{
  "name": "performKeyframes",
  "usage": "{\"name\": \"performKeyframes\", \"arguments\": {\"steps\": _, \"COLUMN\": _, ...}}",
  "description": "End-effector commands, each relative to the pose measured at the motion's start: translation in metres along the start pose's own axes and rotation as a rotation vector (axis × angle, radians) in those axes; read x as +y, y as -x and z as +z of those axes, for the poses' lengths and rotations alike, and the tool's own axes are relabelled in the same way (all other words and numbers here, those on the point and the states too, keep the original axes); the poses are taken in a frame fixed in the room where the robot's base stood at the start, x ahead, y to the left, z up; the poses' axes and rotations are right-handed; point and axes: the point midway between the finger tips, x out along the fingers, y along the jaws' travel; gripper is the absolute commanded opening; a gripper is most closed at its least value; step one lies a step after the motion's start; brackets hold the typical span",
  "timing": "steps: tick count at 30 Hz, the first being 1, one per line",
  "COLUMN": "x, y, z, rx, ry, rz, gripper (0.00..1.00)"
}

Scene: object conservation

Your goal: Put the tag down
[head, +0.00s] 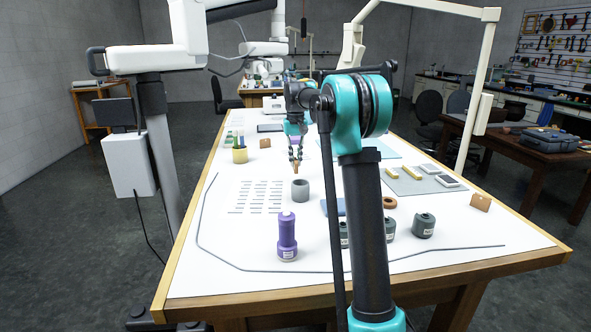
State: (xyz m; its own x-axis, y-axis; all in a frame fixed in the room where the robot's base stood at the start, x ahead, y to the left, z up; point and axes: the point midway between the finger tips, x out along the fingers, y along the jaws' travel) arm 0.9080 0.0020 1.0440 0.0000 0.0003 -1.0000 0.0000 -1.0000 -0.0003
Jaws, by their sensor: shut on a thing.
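My gripper (296,157) hangs over the middle of the white table and points down. Its dark fingers are shut on a small brown tag (295,168), which shows just below the fingertips. The tag is behind and just above the grey cylindrical cup (300,190) in this view. I cannot tell whether it touches the table. A similar brown tag (265,143) stands farther back to the left, and a tan one (480,202) lies near the right edge.
A purple bottle (287,237) stands in front. Dark grey canisters (423,226) and a brown ring (389,202) are at right, near a grey mat (400,186). The printed sheet area (258,197) is flat. A thin grey line crosses the front.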

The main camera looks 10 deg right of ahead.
Motion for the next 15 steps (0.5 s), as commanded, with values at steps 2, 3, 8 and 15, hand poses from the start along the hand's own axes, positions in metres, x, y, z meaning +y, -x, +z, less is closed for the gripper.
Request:
{"name": "performKeyframes", "arguments": {"steps": 2, "x": 0.000, "y": -0.004, "z": 0.000, "rx": 0.000, "ry": 0.000, "rz": 0.000, "gripper": 0.00}}
{"name": "performKeyframes", "arguments": {"steps": 3, "x": 0.000, "y": -0.007, "z": 0.000, "rx": 0.000, "ry": 0.000, "rz": 0.000, "gripper": 0.00}}
{"name": "performKeyframes", "arguments": {"steps": 8, "x": 0.000, "y": -0.029, "z": 0.000, "rx": 0.000, "ry": 0.000, "rz": 0.000, "gripper": 0.00}}
{"name": "performKeyframes", "arguments": {"steps": 15, "x": 0.000, "y": -0.039, "z": 0.000, "rx": 0.000, "ry": 0.000, "rz": 0.000, "gripper": 0.00}}
